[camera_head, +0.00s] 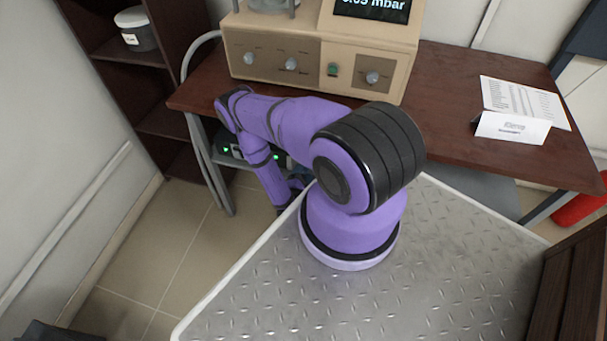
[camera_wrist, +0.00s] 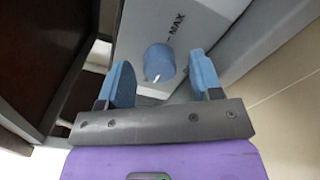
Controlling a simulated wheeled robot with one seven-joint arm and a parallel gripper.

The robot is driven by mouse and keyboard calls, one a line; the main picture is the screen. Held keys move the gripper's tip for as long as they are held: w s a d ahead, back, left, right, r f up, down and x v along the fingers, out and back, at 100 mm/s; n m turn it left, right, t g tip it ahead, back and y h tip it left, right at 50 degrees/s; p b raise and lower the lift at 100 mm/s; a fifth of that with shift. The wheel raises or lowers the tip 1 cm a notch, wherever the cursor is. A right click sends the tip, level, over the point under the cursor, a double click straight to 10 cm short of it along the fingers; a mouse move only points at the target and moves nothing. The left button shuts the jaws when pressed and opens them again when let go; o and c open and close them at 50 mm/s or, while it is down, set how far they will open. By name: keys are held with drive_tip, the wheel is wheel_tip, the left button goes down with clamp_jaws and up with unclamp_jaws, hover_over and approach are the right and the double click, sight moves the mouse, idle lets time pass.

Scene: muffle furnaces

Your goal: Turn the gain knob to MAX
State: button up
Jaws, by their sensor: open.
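The gain knob (camera_wrist: 159,62) is a blue round knob on a light grey panel (camera_wrist: 200,22) in the wrist view. The word MAX and a short dash are printed on the panel just above it in that view. A white mark on the knob shows at its lower edge, on the side away from MAX. My gripper (camera_wrist: 164,84) is open, with one blue finger to each side of the knob. I see gaps between the fingers and the knob, and whether they overlap in depth I cannot tell. In the head view, my arm hides the knob.
A beige instrument (camera_head: 310,50) with a pressure display and several knobs stands on the brown table (camera_head: 455,90). Papers and a folded card (camera_head: 512,128) lie at the right. Below the table, my arm passes near a dark unit with green lights (camera_head: 228,150). Dark shelves (camera_head: 170,120) stand left.

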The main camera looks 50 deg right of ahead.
drive_tip(key=shift+d, duration=0.1)
drive_tip(key=c, duration=0.9)
